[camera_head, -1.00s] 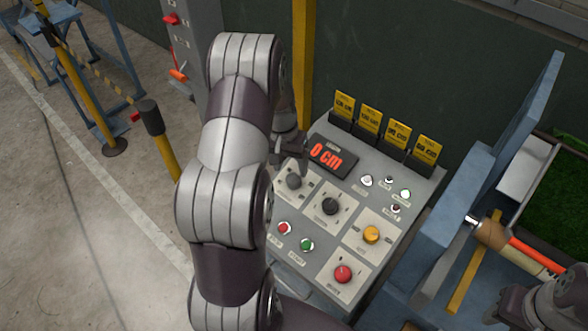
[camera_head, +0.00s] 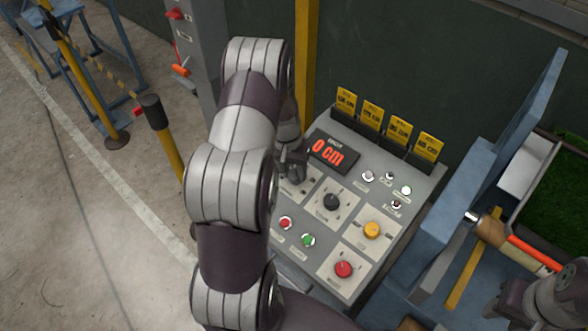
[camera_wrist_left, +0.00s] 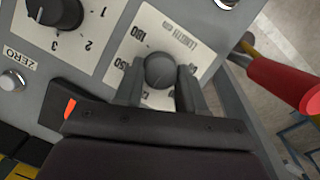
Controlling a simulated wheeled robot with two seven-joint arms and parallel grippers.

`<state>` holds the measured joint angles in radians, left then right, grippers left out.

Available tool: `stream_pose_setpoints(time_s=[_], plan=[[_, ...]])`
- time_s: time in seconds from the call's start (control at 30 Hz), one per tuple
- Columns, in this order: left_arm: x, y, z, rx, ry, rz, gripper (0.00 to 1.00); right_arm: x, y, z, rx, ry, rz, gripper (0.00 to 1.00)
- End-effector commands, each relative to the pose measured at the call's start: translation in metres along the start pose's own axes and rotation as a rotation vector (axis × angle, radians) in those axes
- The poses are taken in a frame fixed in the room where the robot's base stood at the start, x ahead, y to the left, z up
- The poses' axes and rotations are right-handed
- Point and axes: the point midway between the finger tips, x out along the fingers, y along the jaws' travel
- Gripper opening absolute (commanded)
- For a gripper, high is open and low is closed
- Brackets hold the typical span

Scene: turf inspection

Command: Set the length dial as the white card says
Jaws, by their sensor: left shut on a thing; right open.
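The length dial (camera_wrist_left: 159,70) is a round dark grey knob on a white plate printed LENGTH cm, with 180 and 150 legible. My left gripper (camera_wrist_left: 160,82) is shut on this knob, one finger on each side. In the head view the dial (camera_head: 296,180) is partly hidden behind my left gripper (camera_head: 290,165) and arm. My right gripper (camera_head: 512,302) is open at the lower right, partly in view. No white card shows in these frames.
The panel (camera_head: 378,170) also has a black knob (camera_head: 331,202), a yellow knob (camera_head: 372,230), red and green buttons and a large red button (camera_head: 343,269). Several yellow cards (camera_head: 398,132) stand along its back edge. A wooden-headed mallet-like tool (camera_head: 490,230) lies at the right.

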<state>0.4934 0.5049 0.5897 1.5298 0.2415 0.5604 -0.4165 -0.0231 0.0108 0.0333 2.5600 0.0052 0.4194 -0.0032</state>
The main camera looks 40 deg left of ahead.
Motion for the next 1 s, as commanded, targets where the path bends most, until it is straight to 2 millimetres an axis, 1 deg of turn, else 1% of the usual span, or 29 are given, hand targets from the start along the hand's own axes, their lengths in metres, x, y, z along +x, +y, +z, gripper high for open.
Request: stream_pose_setpoints(time_s=[0.17, 0.37, 1.0], plan=[[0.000, -0.001, -0.001, -0.066, 0.002, 0.022, 0.09, 0.004, 0.000, 0.001, 0.000, 0.000, 0.000, 0.43], [0.000, -0.003, -0.001, -0.208, 0.004, 0.070, 0.09, 0.010, 0.000, 0.001, 0.000, 0.000, 0.000, 0.43], [0.001, -0.007, 0.001, -0.784, 0.005, 0.266, 0.09, 0.036, 0.000, 0.004, 0.000, 0.000, 0.000, 0.43]])
